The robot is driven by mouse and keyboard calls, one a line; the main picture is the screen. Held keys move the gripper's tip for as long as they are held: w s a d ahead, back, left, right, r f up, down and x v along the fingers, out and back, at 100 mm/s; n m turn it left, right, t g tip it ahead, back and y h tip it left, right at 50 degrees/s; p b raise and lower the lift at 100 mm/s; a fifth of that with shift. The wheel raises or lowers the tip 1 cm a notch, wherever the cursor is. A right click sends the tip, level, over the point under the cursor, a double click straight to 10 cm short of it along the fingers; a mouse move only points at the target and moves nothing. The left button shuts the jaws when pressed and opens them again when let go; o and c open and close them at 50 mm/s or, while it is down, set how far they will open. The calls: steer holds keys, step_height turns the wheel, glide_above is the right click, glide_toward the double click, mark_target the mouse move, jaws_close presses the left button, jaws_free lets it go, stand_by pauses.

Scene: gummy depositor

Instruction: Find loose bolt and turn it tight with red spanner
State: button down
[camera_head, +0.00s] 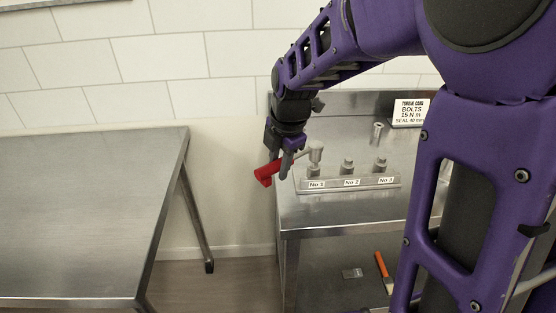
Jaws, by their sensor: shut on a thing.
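My gripper (279,158) is shut on the red spanner (264,174), above the left end of the steel bench. The spanner has a red handle at lower left and a grey shaft and head reaching right to above bolt No 1 (314,170). Whether the head is seated on that bolt or just above it, I cannot tell. Bolt No 2 (348,166) and bolt No 3 (380,165) stand upright on the same plate (391,183), behind their labels. Which bolt is loose cannot be seen.
A small metal cylinder (377,133) and a torque card (409,112) reading "BOLTS 15 N m" stand at the back of the bench (330,211). The left table (80,215) is bare.

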steer(key=shift+f, duration=0.1)
steer(key=shift+f+b, duration=0.75)
steer(key=shift+f, duration=0.15)
steer(key=shift+w+a+m, duration=0.4)
steer(key=shift+w+m, duration=0.3)
steer(key=shift+m, duration=0.1)
steer(key=shift+w+a+r+m+h+p, duration=0.2)
steer(key=shift+w+r+m+p, duration=0.25)
steer(key=shift+r+p, duration=0.15)
steer(key=shift+w+a+r+m+h+p, duration=0.1)
steer(key=shift+w+r+m+h+p, duration=0.1)
steer(key=shift+w+r+m+p, duration=0.4)
steer(key=shift+s, duration=0.15)
steer(key=shift+w+p+v, duration=0.2)
steer(key=shift+p+v, duration=0.6)
steer(key=shift+v, duration=0.2)
steer(key=shift+w+p+v, duration=0.25)
steer(key=shift+p+v, duration=0.55)
steer(key=shift+v, duration=0.2)
